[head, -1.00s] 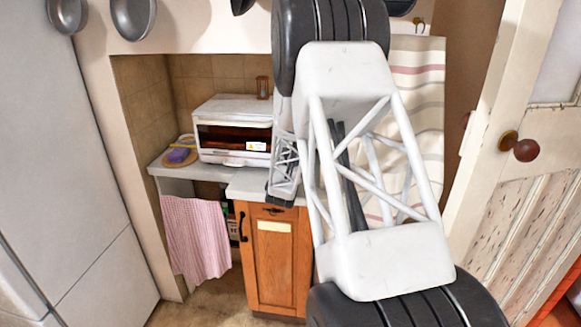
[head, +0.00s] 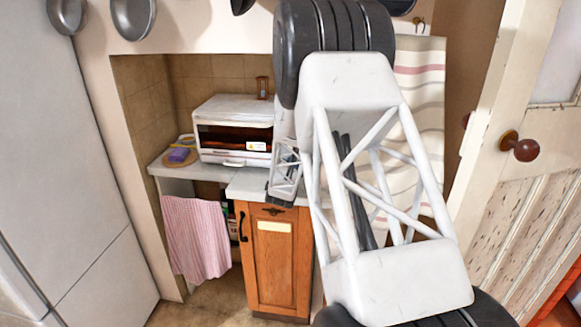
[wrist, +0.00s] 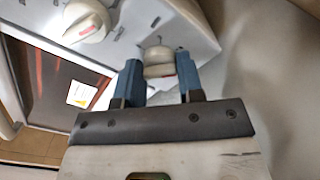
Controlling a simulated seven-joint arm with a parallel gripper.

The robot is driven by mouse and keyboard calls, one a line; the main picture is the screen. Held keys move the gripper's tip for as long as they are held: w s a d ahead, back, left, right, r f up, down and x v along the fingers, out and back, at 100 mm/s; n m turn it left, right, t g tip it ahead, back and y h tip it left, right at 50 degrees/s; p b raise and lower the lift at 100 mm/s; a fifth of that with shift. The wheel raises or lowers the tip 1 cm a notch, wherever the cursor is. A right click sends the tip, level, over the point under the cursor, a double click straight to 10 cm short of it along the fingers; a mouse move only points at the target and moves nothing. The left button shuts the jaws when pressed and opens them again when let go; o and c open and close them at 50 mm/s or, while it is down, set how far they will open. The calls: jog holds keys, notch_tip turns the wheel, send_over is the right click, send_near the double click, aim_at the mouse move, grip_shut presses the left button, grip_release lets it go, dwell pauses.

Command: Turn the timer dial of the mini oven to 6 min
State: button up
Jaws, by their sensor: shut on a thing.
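The white mini oven (head: 232,108) stands on the counter in the head view. Its right side with the dials is hidden behind my arm. In the wrist view, two pale dials show on the white front panel. One dial (wrist: 159,62) sits between the two blue fingertips of my gripper (wrist: 160,72), which is shut on it. The other dial (wrist: 88,22), with a red mark, is at upper left, clear of the fingers. The held dial also has a red mark, low on its face. I cannot read the markings or tell from labels which dial is the timer.
The oven's dark glass door (wrist: 60,85) with a white sticker lies left of the fingers. A pink towel (head: 196,238) hangs below the counter.

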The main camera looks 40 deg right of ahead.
jog(key=m, duration=0.5)
jog(key=shift+m, duration=0.4)
jog(key=o, duration=0.9)
jog(key=shift+s+a, duration=0.1)
jog(key=shift+v, duration=3.75)
jog(key=shift+c, duration=0.2)
